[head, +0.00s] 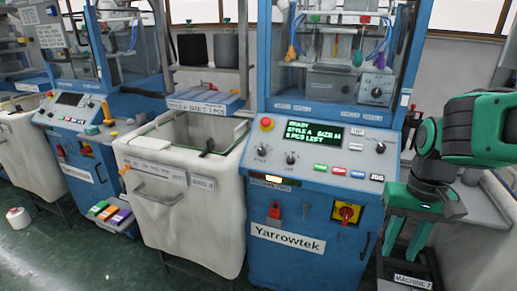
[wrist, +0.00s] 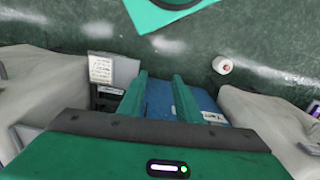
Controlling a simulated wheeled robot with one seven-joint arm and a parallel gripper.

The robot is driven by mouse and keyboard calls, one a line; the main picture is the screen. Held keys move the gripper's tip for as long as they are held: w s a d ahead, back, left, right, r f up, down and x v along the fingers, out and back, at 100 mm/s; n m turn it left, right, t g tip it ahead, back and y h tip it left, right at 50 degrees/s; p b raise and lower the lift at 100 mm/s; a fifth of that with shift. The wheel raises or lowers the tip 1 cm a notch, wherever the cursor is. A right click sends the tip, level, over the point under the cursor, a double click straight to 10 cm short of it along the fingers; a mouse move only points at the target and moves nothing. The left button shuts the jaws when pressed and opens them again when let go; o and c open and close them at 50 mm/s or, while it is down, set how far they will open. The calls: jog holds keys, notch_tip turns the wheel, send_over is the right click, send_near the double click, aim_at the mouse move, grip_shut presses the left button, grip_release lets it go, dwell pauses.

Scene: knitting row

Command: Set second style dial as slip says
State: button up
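The blue machine (head: 310,235) marked Yarrowtek stands in the middle of the head view. Its green-lit screen (head: 313,133) reads READY, STYLE A, SIZE M, 6 PCS LEFT. Below the screen are two black knobs, a left one (head: 261,150) and a right one (head: 291,158); their labels and pointer positions are too small to read. A white slip with lines of print (wrist: 101,70) shows in the wrist view, unreadable. My gripper (wrist: 159,76) points downward, right of the machine in the head view (head: 405,240), apart from the knobs. Its two green fingers are apart with nothing visible between them.
A red button (head: 267,123), coloured buttons (head: 340,171) and a red-yellow switch (head: 346,213) are on the machine. A pale bin (head: 200,220) stands to its left, then another blue machine (head: 80,140). A white spool (head: 18,217) lies on the green floor.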

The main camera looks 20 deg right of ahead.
jog(key=shift+o, duration=1.6)
jog(key=shift+s+r, duration=0.25)
jog(key=w+d+r+n+t+h, duration=0.15)
jog(key=w+n, duration=0.25)
jog(key=w, duration=0.9)
jog(key=n+t+h, duration=0.2)
jog(key=n+t, duration=0.5)
jog(key=n, duration=0.3)
send_near(261, 150)
jog(key=x, duration=0.8)
jog(key=shift+w+f, duration=0.2)
jog(key=shift+w, duration=0.1)
jog(key=c, duration=1)
